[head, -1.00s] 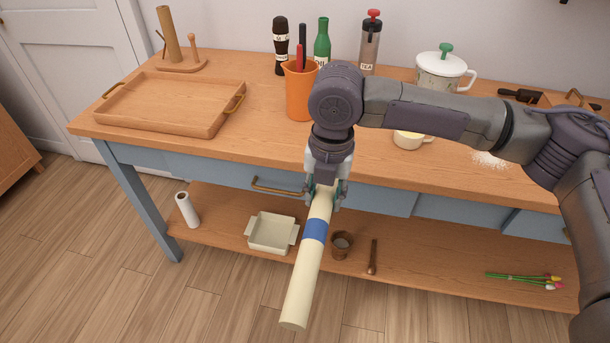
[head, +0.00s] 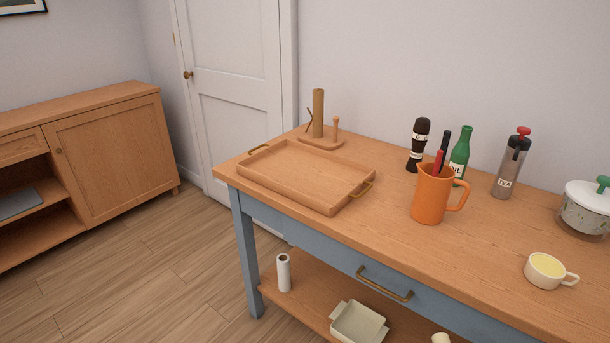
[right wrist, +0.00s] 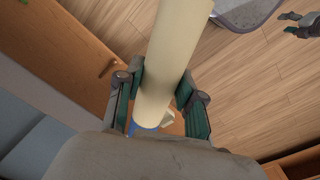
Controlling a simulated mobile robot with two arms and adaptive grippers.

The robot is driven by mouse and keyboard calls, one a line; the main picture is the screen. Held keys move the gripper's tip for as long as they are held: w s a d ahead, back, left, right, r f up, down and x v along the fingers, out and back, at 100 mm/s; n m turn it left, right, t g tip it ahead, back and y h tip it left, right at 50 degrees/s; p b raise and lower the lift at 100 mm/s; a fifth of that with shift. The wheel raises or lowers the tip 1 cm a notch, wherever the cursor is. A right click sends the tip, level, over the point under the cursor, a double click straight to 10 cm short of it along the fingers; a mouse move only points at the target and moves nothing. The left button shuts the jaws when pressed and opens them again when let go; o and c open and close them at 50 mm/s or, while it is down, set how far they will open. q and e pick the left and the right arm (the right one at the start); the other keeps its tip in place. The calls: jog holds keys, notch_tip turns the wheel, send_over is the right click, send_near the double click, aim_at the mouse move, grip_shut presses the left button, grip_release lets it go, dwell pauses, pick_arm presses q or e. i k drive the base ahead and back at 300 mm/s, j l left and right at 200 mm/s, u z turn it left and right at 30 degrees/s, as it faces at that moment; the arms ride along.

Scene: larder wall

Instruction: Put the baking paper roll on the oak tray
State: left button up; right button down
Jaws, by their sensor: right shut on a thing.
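The baking paper roll (right wrist: 168,50), a long cream cylinder with a blue band, is held between the fingers of my right gripper (right wrist: 160,88) in the right wrist view. My right gripper is shut on it. A cream round end at the bottom edge of the head view (head: 440,339) looks like the roll's end. The oak tray (head: 305,176) lies on the left part of the worktop, empty, with brass handles. My right gripper is out of the head view. What looks like my left gripper (right wrist: 300,24) shows small at the right wrist view's upper right; its opening is unclear.
Behind the tray stands a wooden holder with upright posts (head: 318,115). Right of it are an orange jug (head: 430,195) with utensils, a dark mill (head: 418,145), a green bottle (head: 461,152), a tea jar (head: 510,165) and a yellow-filled cup (head: 546,271). Bare worktop lies before the jug.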

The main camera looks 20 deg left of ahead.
aim_at(315, 169)
jog(key=i+j+z, duration=0.15)
jog(key=j, duration=0.85)
jog(key=i+j+z, duration=0.2)
jog(key=j, duration=0.8)
jog(key=k, duration=0.15)
